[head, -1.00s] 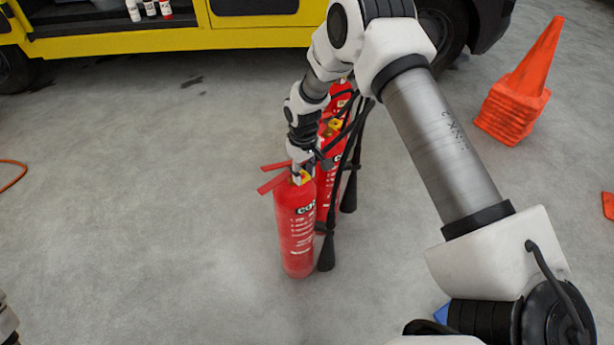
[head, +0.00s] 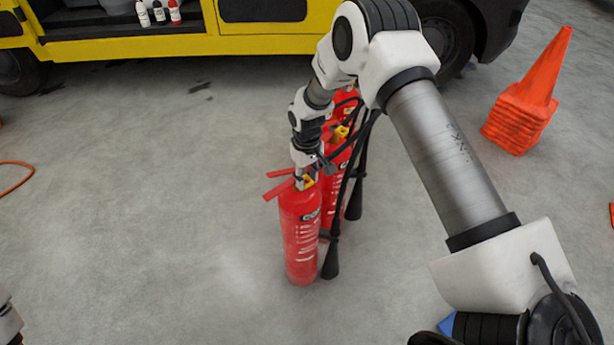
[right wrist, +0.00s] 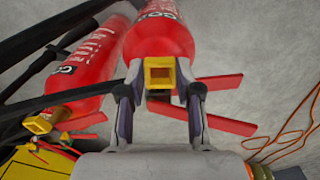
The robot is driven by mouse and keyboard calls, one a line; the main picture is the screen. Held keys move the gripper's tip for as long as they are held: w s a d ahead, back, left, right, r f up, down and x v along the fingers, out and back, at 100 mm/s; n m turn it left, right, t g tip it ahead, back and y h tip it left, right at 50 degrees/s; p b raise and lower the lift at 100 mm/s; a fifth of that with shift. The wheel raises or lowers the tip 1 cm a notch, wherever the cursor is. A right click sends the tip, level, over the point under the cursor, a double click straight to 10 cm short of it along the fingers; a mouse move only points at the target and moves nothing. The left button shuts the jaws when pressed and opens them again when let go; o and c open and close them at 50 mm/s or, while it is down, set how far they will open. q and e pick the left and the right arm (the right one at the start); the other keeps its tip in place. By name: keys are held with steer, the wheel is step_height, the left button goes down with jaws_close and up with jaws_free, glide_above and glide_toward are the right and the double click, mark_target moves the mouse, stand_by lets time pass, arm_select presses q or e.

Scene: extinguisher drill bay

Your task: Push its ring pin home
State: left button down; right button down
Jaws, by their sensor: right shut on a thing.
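The nearest red fire extinguisher (head: 300,243) stands upright on the floor, with red levers (head: 281,187) at its top. My right gripper (head: 304,178) is at its head, and it also shows in the right wrist view (right wrist: 161,82). There its two fingers are shut on either side of the yellow square ring of the ring pin (right wrist: 160,62), close to the extinguisher's top. The pin's shaft is hidden, so I cannot tell how deep it sits.
More red extinguishers (head: 333,203) with black hoses and horns stand close behind and to the right. Orange cones (head: 524,105) are stacked at the right. A yellow vehicle (head: 125,45) stands at the back. The floor left of the extinguishers is clear, apart from an orange cord (head: 18,163).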

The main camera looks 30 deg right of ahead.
steer(key=shift+w+r, duration=0.1)
steer(key=shift+r, duration=0.1)
stand_by(0.5)
steer(key=shift+p, duration=0.35)
steer(key=c, duration=0.9)
jaws_free()
steer(key=shift+o, duration=0.9)
